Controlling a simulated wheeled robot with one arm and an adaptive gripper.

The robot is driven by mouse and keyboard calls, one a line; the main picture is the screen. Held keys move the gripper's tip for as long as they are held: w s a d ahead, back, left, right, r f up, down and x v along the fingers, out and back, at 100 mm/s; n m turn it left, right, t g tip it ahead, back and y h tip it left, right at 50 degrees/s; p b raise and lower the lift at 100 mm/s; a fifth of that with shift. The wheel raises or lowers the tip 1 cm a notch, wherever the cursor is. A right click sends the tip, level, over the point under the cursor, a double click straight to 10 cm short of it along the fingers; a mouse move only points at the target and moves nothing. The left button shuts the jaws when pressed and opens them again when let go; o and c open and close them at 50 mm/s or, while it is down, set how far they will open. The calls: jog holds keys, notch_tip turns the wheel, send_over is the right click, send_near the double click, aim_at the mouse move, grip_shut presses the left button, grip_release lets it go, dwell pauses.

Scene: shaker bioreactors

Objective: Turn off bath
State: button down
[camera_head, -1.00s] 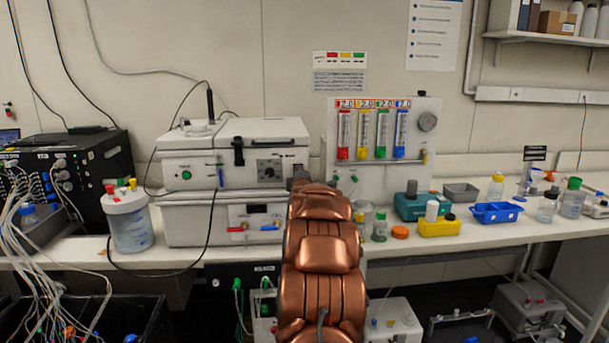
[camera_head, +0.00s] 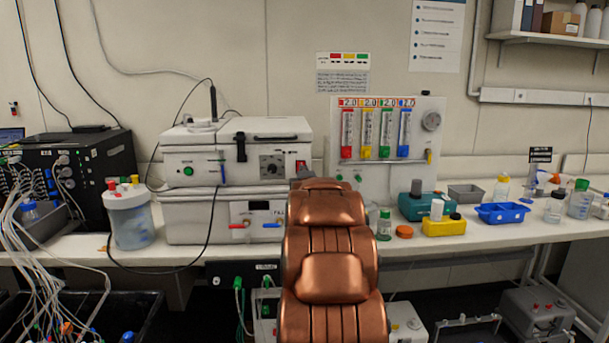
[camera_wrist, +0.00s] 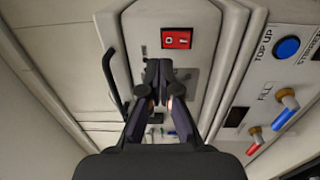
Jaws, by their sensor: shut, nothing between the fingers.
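The bath is a white lidded unit (camera_head: 215,150) on the bench, stacked on a second white unit (camera_head: 205,218). Its front panel has a dial (camera_head: 272,166), a green button (camera_head: 187,171) and a red rocker switch (camera_head: 301,166). In the wrist view the red switch (camera_wrist: 177,39), marked 0 and I, lies just beyond my fingertips. Which side is pressed I cannot tell. My gripper (camera_wrist: 158,72) is shut and empty, pointing at the panel, apparently short of the switch. In the head view my copper arm hides the gripper.
In the wrist view, red and blue taps (camera_wrist: 254,139) and a blue TOP UP button (camera_wrist: 287,48) lie to the right. A flowmeter panel (camera_head: 385,135) stands right of the bath. A white jar (camera_head: 130,217) stands left. Bottles and trays (camera_head: 502,213) fill the right bench.

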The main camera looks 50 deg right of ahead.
jog(key=b+v, duration=0.1)
jog(key=v, duration=0.5)
jog(key=shift+s+a+r+b, duration=0.2)
jog(key=shift+s+r+b, duration=0.1)
jog(key=shift+r, duration=0.3)
jog(key=s+a+f+m+g+y+p, duration=0.1)
jog(key=a+f+m+g+y, duration=0.4)
jog(key=a, duration=1.2)
jog(key=a+f+y+p, duration=0.1)
jog(key=a+f+y, duration=0.4)
jog(key=a+f, duration=0.85)
jog(key=s+a+f+m+g+y, duration=0.1)
jog(key=s+a+g, duration=0.2)
jog(key=s+a, duration=0.5)
jog(key=s+a+m+g+y, duration=0.1)
jog(key=s+a+g, duration=0.2)
jog(key=s+a, duration=0.5)
jog(key=s+a+f+m+g+y+p, duration=0.1)
jog(key=s+a+g+y, duration=0.1)
jog(key=s+a, duration=0.6)
jog(key=s+g, duration=0.1)
jog(key=s, duration=0.3)
jog(key=shift+s+a+f, duration=0.25)
jog(key=shift+a+f, duration=0.05)
jog(key=shift+f, duration=0.05)
jog(key=shift+s, duration=0.1)
